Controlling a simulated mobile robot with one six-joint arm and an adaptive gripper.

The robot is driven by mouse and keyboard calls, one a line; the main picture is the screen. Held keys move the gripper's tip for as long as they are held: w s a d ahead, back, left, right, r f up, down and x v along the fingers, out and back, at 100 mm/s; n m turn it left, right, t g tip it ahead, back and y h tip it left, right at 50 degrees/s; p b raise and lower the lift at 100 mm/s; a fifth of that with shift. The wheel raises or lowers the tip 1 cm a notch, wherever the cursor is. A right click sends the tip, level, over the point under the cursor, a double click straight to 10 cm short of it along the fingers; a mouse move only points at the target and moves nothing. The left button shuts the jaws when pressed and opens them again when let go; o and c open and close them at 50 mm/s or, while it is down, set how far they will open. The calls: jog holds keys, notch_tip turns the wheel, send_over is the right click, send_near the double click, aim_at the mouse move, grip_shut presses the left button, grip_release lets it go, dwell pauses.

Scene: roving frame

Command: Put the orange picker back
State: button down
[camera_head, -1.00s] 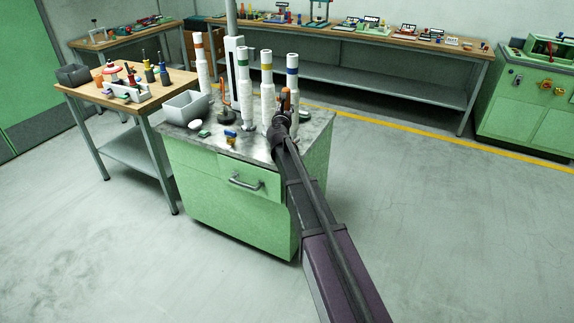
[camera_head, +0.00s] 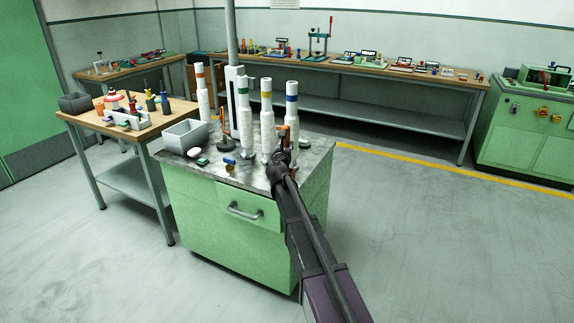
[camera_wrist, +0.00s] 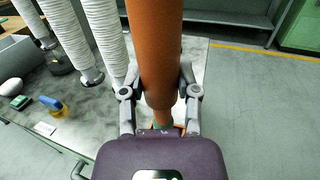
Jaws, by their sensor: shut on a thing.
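The orange picker (camera_wrist: 155,50) shows in the wrist view as a thick orange cylinder with a narrower lower part. My gripper (camera_wrist: 160,92) is shut on it, with one grey finger on each side. In the head view my gripper (camera_head: 282,155) is at the near right part of the green cabinet's grey top (camera_head: 312,150), and a little of the orange picker (camera_head: 287,131) shows above it. I cannot tell whether the picker's lower end touches the top.
Several tall white banded columns (camera_head: 267,125) stand on the cabinet top just behind and left of my gripper. A grey bin (camera_head: 186,137) and small parts (camera_head: 229,161) lie further left. A wooden-topped table (camera_head: 150,105) stands left. The floor at right is clear.

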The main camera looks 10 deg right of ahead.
jog(key=shift+f+b, duration=0.6)
jog(key=shift+f, duration=0.35)
jog(key=shift+f+b, duration=1.85)
jog(key=shift+f, duration=0.2)
jog(key=shift+c, duration=1.7)
grip_release()
jog(key=shift+r, duration=0.1)
jog(key=shift+r, duration=0.15)
jog(key=v, duration=1.2)
